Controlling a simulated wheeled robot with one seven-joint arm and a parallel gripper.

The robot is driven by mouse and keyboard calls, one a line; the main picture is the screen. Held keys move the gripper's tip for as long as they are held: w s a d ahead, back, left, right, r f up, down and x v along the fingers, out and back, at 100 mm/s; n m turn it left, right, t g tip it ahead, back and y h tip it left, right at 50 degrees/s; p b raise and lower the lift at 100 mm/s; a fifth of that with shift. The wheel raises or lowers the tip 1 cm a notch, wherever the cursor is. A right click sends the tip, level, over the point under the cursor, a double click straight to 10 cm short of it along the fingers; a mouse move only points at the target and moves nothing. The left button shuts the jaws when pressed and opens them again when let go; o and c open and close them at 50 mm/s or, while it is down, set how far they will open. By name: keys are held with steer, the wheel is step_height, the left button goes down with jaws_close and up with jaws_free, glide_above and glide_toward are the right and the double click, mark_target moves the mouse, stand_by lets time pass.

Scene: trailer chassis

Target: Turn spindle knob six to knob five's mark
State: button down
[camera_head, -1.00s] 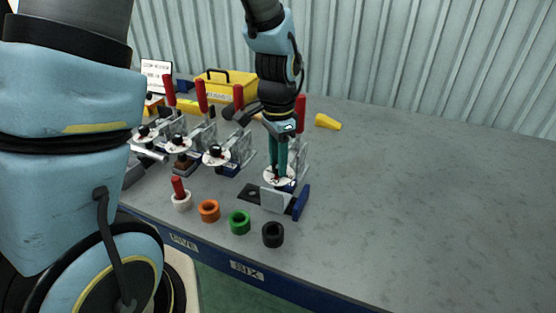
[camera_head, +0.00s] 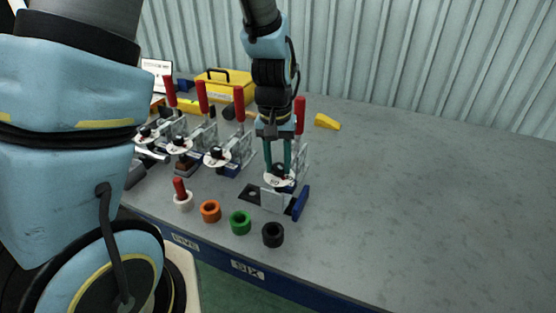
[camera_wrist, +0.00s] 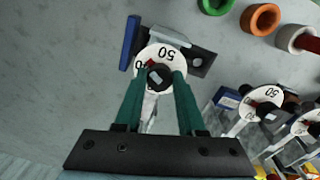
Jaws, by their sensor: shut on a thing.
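Spindle knob six (camera_head: 279,171) is a black knob on a white numbered dial (camera_head: 281,183), on the rightmost clamp above the SIX label. My gripper (camera_head: 279,167) points down with its two green fingers shut on it. In the wrist view my gripper (camera_wrist: 159,80) has a finger on each side of the black knob (camera_wrist: 160,76). The dial (camera_wrist: 168,52) reads 50 at its far side, and a red mark shows at the knob's upper left. Knob five (camera_head: 217,153) sits on its own white dial to the left. Its dial (camera_wrist: 265,95) also shows 50 and a red patch; its exact setting is too small to read.
Red-handled clamps (camera_head: 239,103) stand in a row to the left. White, orange, green and black rings (camera_head: 273,234) lie along the front edge. A yellow toolbox (camera_head: 225,85) and a yellow wedge (camera_head: 327,121) are behind. The right side of the bench (camera_head: 430,200) is clear.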

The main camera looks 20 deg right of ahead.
mark_target(275, 167)
steer(key=n+p, duration=0.2)
steer(key=n, duration=0.4)
stand_by(0.6)
steer(key=c, duration=0.5)
jaws_free()
step_height(275, 167, up, 11)
steer(key=b, duration=0.1)
steer(key=shift+a, duration=0.35)
steer(key=shift+f, duration=0.1)
